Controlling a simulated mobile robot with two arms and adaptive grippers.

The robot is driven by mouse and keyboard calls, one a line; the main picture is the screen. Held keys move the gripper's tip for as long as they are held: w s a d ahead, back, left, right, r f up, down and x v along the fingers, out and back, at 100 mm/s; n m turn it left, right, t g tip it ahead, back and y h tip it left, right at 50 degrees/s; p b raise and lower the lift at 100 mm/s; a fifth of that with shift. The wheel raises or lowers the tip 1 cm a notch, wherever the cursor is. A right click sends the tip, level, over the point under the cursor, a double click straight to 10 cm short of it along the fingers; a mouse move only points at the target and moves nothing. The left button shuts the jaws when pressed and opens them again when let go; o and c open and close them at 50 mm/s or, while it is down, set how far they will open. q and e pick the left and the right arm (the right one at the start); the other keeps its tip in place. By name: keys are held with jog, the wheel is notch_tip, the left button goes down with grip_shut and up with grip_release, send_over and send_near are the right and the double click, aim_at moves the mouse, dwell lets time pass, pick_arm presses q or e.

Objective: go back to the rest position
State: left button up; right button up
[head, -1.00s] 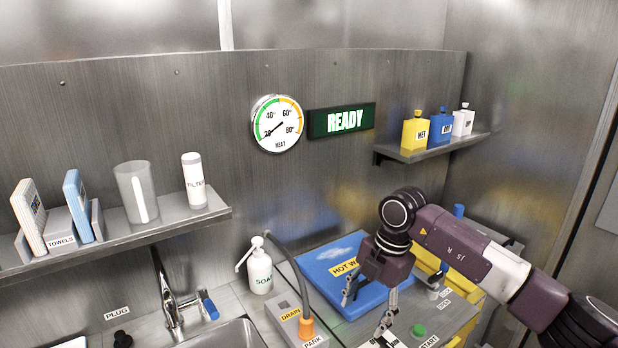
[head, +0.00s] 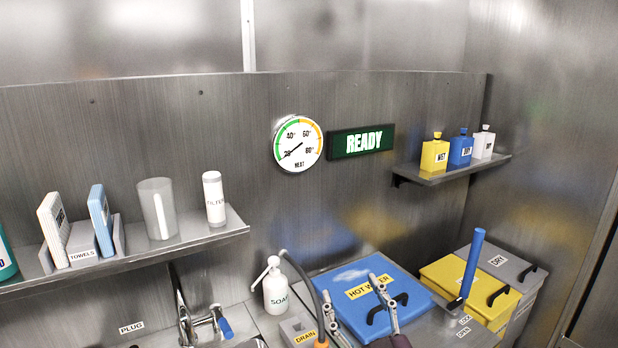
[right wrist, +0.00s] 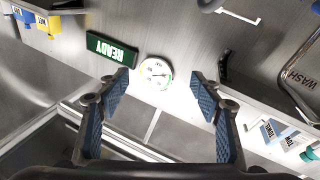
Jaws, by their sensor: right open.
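My right gripper (head: 351,288) is at the bottom of the head view, in front of the blue HOT WATER lid (head: 410,290). Its two fingers point up and stand apart, with nothing between them. In the right wrist view the fingers (right wrist: 161,80) are spread wide and empty, with the dial and READY sign beyond them. Most of my right arm is below the head view's edge. My left gripper is in neither view.
Near the right gripper are the lid's black handle, a blue lever (head: 472,263), a yellow lidded box (head: 450,275) and a grey DRY box (head: 490,262). A soap bottle (head: 275,290) and tap (head: 182,310) stand left. Shelves (head: 130,256) hold bottles and towels. Space before the wall is open.

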jog(key=s+d+f+m+g+h, duration=0.2)
jog(key=s+d+f+g+h, duration=0.25)
jog(key=f, duration=0.55)
jog(key=s+d+f+m+g+h, duration=0.1)
jog(key=s+d+f+m+g, duration=0.25)
jog(key=s+d+f, duration=0.4)
jog(key=s+f+n+g, duration=0.1)
jog(key=s+f+g, duration=0.4)
jog(key=s, duration=0.5)
jog(key=s+f+n+g, duration=0.1)
jog(key=s+f+g, duration=0.2)
jog(key=s+f, duration=0.55)
jog(key=s+f+g, duration=0.1)
jog(key=s+f, duration=0.1)
jog(key=f, duration=1.1)
jog(key=s+f, duration=0.2)
jog(key=f, duration=1)
jog(key=s+d+f+g, duration=0.1)
jog(key=s+d+f, duration=0.2)
jog(key=s+f, duration=1.2)
jog(key=shift+s+f, duration=0.35)
jog(key=shift+s, duration=0.4)
